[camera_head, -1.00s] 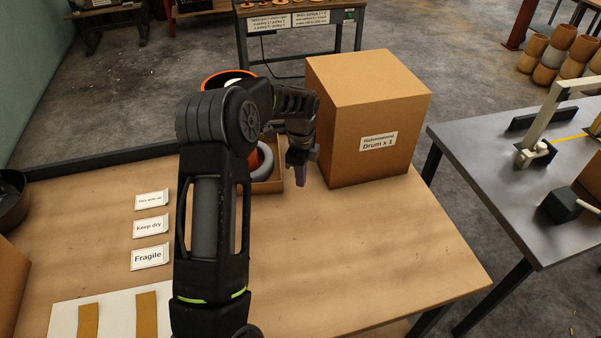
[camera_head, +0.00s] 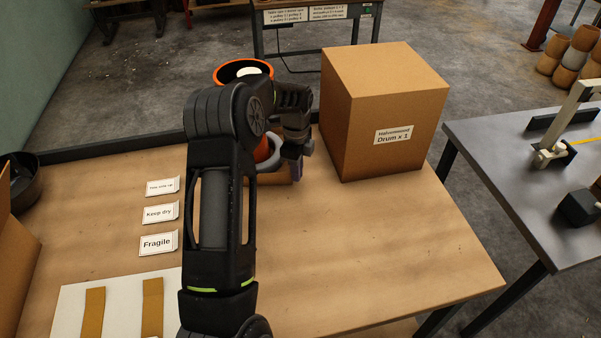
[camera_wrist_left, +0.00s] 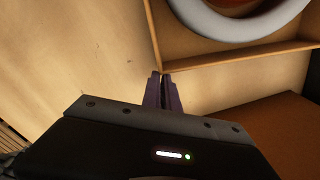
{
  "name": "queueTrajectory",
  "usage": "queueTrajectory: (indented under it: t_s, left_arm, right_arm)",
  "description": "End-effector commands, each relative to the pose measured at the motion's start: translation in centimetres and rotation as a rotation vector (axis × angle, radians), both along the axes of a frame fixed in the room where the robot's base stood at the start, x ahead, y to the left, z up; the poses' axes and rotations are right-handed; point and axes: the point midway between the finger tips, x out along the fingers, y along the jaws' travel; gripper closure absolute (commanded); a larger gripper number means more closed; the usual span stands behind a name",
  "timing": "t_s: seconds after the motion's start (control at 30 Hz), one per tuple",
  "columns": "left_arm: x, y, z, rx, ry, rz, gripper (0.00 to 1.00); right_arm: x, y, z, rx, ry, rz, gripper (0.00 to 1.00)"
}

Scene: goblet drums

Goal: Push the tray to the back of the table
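The tray (camera_head: 272,180) is a shallow brown tray at the back edge of the table, holding a grey-white ring and an orange item. My left arm hides much of it in the head view. In the left wrist view the tray's corner and front wall (camera_wrist_left: 240,57) show, with the ring inside. My left gripper (camera_head: 297,172) is at the tray's front right corner, pointing down. Its purple fingers (camera_wrist_left: 163,78) are together and empty, with the tips at or very near the tray corner; contact is unclear. My right gripper is not in view.
A large cardboard box (camera_head: 385,115) stands close right of the tray. Several label cards (camera_head: 158,243) and a white sheet with tan strips (camera_head: 120,300) lie at left. An orange-rimmed bin (camera_head: 243,70) is behind the table. The table's front right is clear.

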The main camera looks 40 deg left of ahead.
Motion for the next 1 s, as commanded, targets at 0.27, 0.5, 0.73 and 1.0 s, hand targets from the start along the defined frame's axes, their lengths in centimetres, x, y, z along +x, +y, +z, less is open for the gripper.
queueTrajectory:
  t_s: [0.27, 0.5, 0.73, 1.0]
  left_arm:
    - [-0.6, 1.8, 0.1, 0.014, -0.001, 0.006, 1.00]
    - [-0.4, 1.4, 0.0, 0.012, 0.000, 0.004, 1.00]
    - [0.5, -1.1, 0.0, 0.013, 0.000, 0.004, 1.00]
    - [0.8, -1.7, 6.0, 0.014, -0.002, 0.010, 1.00]
  right_arm:
    - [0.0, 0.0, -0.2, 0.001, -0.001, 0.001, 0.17]
    - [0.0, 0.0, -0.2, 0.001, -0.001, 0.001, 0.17]
    - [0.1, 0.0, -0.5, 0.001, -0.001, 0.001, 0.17]
    - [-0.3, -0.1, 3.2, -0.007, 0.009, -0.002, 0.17]
